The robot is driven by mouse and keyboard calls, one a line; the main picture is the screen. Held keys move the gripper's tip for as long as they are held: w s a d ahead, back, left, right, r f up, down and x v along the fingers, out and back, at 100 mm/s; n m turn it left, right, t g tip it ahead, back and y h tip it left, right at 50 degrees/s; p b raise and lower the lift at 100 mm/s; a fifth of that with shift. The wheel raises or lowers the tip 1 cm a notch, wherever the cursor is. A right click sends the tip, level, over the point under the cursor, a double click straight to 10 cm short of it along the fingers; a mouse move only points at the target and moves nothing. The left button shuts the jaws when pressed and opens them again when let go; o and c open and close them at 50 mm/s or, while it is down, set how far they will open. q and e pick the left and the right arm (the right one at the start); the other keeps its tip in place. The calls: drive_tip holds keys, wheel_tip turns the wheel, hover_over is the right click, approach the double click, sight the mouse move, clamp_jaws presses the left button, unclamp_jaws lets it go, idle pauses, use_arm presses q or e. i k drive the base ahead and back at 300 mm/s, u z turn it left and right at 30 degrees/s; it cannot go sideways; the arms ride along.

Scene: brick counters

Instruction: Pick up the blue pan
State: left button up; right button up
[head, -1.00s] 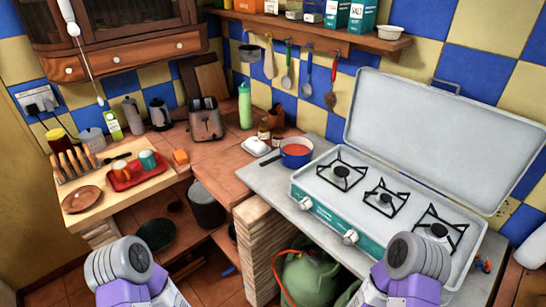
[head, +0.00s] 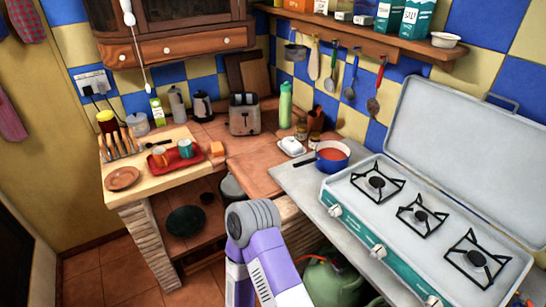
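The blue pan (head: 320,162) stands upright on the grey counter, just left of the camp stove, in the head view. It has something orange-red inside, and its dark handle points left. Neither of my grippers shows. One purple and grey link of my own arm rises from the bottom middle, well below and left of the pan. The pan is not covered by it.
The camp stove (head: 376,242) with its lid raised fills the right. A white butter dish (head: 291,146) sits left of the pan, with small jars (head: 314,138) behind it. A toaster (head: 244,114) and green bottle (head: 285,102) stand farther back. A green gas bottle (head: 330,284) is below.

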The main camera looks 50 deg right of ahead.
sight(331, 157)
drive_tip(key=u, duration=0.1)
drive_tip(key=i, duration=1.95)
drive_tip(key=z, duration=2.6)
